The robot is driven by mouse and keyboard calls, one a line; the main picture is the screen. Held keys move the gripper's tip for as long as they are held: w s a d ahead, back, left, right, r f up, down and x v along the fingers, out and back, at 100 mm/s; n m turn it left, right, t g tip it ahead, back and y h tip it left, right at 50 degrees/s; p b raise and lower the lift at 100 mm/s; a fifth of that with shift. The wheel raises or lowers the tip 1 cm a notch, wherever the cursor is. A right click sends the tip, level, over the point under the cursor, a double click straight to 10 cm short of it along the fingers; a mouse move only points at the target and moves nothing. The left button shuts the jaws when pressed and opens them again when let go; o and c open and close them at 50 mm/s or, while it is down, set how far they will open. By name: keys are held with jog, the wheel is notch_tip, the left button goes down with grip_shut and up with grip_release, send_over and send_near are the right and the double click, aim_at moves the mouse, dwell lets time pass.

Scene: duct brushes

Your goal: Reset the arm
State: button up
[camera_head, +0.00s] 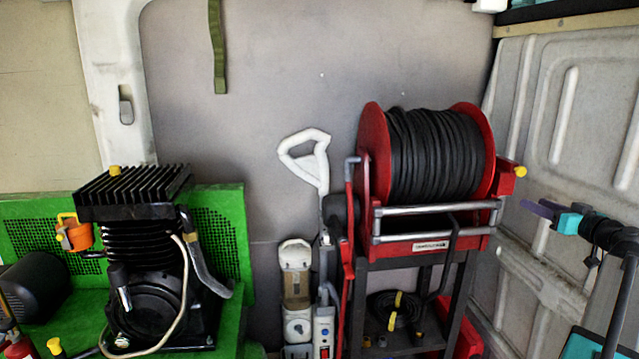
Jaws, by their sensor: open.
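My gripper (538,208) is at the right edge of the view, with purple fingers on a teal mount at the end of my black arm. It points left and hangs in the air in front of the pale wall panel. It is open, and I see nothing between its fingers. The gap between the fingers is hard to make out at this angle. My arm runs from it toward the lower right corner.
A red reel (372,150) wound with black hose (437,155) stands left of my gripper on a dark frame (460,310). A white-handled tool (308,160) leans beside it. A black compressor (140,250) and green guard (232,215) are at left.

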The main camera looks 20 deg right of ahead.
jog(key=w+a+f+g+y, duration=0.1)
jog(key=w+a+f+g, duration=0.1)
jog(key=w+a+f, duration=0.5)
jog(key=a+f+g+y, duration=0.15)
jog(key=a+f, duration=0.35)
jog(key=f, duration=0.6)
jog(key=w+a+f+g+y, duration=0.1)
jog(key=w+a+f+y, duration=0.1)
jog(key=w+a+f, duration=0.5)
jog(key=s+a+f+g+y, duration=0.1)
jog(key=s+a+f+g, duration=0.2)
jog(key=a+f, duration=0.8)
jog(key=s+a+f+g+y, duration=0.1)
jog(key=s+a+f+g, duration=0.15)
jog(key=a+f, duration=0.8)
jog(key=s+a+f+g, duration=0.7)
jog(key=s+a+f, duration=0.95)
jog(key=f, duration=0.35)
jog(key=s+a+f+n+g+h, duration=0.1)
jog(key=s+a+f+g+h, duration=0.1)
jog(key=s, duration=0.8)
jog(key=s+a+f+n+g+h, duration=0.1)
jog(key=s+a+f, duration=0.4)
jog(key=s, duration=0.6)
jog(key=f+g+h, duration=0.1)
jog(key=g, duration=0.1)
jog(key=shift+g+h, duration=0.3)
jog(key=shift+h, duration=0.05)
